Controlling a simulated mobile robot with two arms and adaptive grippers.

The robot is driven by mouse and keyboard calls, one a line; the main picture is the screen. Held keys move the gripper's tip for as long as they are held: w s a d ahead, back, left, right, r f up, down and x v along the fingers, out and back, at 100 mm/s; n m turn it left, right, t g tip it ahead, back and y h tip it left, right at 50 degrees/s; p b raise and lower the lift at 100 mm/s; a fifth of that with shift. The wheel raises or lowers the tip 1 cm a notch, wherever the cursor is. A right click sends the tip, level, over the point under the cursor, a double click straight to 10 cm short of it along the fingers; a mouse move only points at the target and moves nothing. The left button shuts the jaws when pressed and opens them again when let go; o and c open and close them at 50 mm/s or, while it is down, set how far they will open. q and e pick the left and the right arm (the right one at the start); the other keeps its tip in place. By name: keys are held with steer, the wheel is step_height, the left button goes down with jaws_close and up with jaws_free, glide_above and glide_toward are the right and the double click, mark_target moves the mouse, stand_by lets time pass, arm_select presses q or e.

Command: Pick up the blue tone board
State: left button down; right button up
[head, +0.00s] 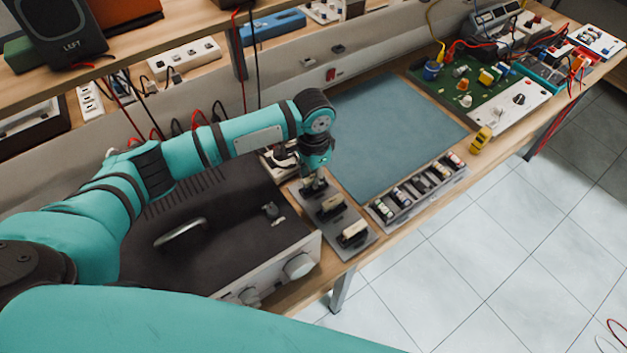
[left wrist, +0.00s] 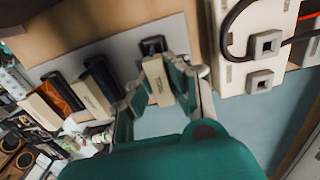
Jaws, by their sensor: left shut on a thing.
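A grey holder plate (head: 345,247) at the front of the bench carries a short row of small boards with cream edges. My left gripper (head: 315,184) is down at the far end of this row. In the left wrist view, the left gripper (left wrist: 160,92) is shut on a cream-edged board (left wrist: 157,72), with a dark piece just behind it. The held board's face is hidden, so I cannot tell its colour. Beside it stand a board with a dark, bluish face (left wrist: 101,72) and one with an orange and black face (left wrist: 62,92).
A large dark device (head: 215,230) with a handle and knobs stands left of the plate. A rack of several small parts (head: 420,190) is to the right. A blue-grey mat (head: 390,130) lies clear behind. A green circuit board (head: 475,85) sits further right.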

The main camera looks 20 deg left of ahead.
arm_select(q)
steer(key=shift+r, duration=0.15)
step_height(320, 180, up, 10)
steer(key=shift+f+b, duration=0.1)
steer(key=shift+b, duration=0.55)
steer(key=c, duration=2)
jaws_free()
jaws_close()
step_height(320, 180, up, 8)
steer(key=p, duration=1)
glide_above(313, 177)
steer(key=shift+f, duration=0.25)
